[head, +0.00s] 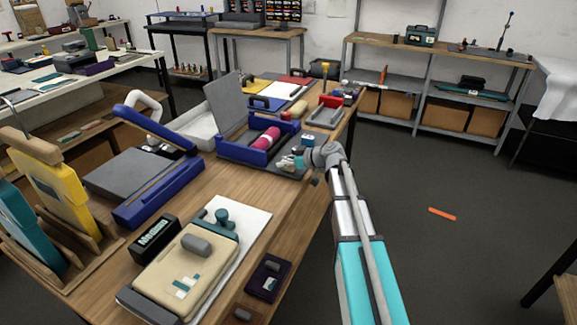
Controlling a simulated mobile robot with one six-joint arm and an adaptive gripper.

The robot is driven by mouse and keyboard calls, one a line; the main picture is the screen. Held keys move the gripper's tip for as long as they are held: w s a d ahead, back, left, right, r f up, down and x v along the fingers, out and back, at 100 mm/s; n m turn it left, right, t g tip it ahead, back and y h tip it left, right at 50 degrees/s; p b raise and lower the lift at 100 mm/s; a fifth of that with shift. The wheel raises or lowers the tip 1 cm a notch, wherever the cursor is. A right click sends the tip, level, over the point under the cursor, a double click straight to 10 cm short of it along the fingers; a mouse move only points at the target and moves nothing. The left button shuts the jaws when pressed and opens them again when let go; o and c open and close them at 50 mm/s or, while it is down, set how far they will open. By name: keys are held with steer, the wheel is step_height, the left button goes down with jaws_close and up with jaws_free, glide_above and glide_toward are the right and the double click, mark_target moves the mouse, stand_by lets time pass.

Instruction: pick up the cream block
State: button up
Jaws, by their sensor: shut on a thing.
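My gripper (291,160) is over the right edge of the wooden table, beside the blue machine with a raised grey lid. Its fingers are shut on a small pale thing (285,161), which looks like the cream block. The fingers hide most of it, and I cannot tell whether it touches the surface below. A small blue box (308,139) is just behind the fingers.
The blue machine (228,149) holds a pink roll (265,138). A large cream case (187,268) lies on a white sheet at the front of the table (265,228). A red-topped tray (325,115) stands farther back. The floor (440,180) at right is mostly clear.

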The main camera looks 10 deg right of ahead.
steer(key=shift+r, duration=0.1)
stand_by(0.3)
step_height(320, 180, up, 3)
steer(key=p, duration=0.3)
steer(key=s+r+p, duration=0.9)
steer(key=s+p, duration=0.1)
steer(key=s, duration=0.4)
steer(key=shift+a+r, duration=0.15)
steer(key=shift+r, duration=0.25)
stand_by(0.5)
